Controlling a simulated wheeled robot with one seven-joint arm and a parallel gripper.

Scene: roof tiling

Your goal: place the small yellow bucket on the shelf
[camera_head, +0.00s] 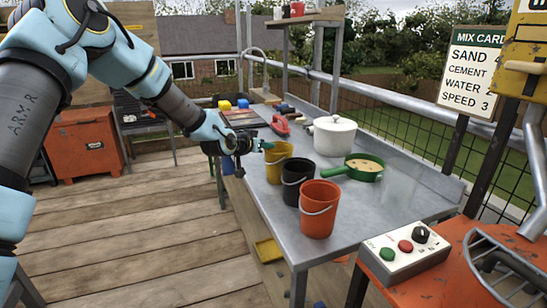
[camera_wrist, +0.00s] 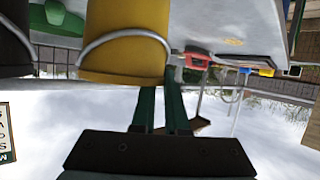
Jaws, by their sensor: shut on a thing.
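The small yellow bucket (camera_head: 279,165) stands upright on the grey metal table, at the near left edge, with its wire handle hanging down. My gripper (camera_head: 264,146) is at its upper left side, by the rim. In the wrist view, which is upside down, the yellow bucket (camera_wrist: 125,42) fills the upper middle and the two green fingers (camera_wrist: 163,98) reach its rim. The fingers are shut on the bucket; the exact contact is hard to see. A raised wooden shelf (camera_head: 308,18) stands on posts behind the table, with a few small items on it.
A black bucket (camera_head: 297,180) and an orange bucket (camera_head: 318,212) stand in a row nearer the camera. A green pan (camera_head: 364,169) and a white lidded pot (camera_head: 334,135) are behind. A red tool (camera_head: 280,125) lies farther back. The table's right part is clear.

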